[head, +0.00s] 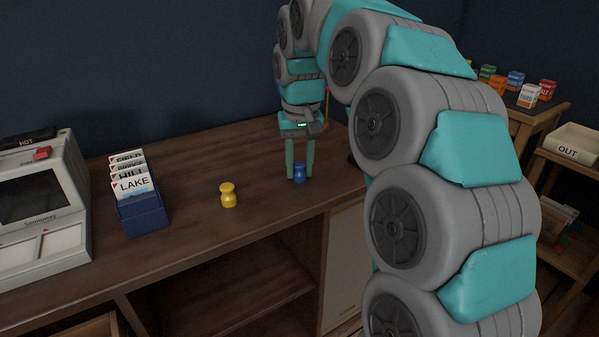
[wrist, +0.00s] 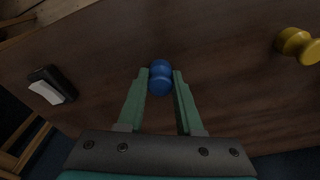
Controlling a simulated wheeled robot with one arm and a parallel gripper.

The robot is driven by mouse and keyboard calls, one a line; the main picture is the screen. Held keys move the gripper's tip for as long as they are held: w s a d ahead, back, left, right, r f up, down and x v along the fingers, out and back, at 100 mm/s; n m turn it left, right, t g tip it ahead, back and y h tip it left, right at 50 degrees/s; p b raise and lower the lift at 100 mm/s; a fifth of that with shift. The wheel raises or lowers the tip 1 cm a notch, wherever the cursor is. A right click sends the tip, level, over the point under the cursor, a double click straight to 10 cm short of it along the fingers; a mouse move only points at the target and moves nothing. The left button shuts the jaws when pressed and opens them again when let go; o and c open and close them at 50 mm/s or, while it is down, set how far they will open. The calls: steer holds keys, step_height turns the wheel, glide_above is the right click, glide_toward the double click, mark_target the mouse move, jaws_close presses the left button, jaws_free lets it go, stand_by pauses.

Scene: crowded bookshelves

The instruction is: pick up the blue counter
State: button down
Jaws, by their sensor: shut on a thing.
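The blue counter (head: 299,173) stands on the wooden desk, right of the yellow counter (head: 228,195). My gripper (head: 299,172) reaches down from above with its green fingers on either side of the blue counter. In the wrist view the blue counter (wrist: 160,78) sits between the two fingertips (wrist: 161,78), and my gripper is shut on it. It looks upright and at or very near the desk surface; I cannot tell whether it is lifted. The yellow counter also shows at the right of the wrist view (wrist: 298,45).
A blue box of cards (head: 143,213) and a grey machine (head: 42,210) stand at the left of the desk (head: 185,155). A dark object with a white part (wrist: 50,87) lies left in the wrist view. Small boxes (head: 515,82) and an OUT tray (head: 570,150) are at the right.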

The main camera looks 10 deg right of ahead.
mark_target(299, 162)
steer(key=shift+r, duration=0.15)
steer(key=shift+r, duration=1.5)
steer(key=shift+s+r, duration=0.15)
steer(key=s+a+r+b, duration=0.1)
steer(key=s+a, duration=0.2)
steer(key=s, duration=1.2)
steer(key=shift+s+r, duration=0.2)
steer(key=shift+a, duration=0.1)
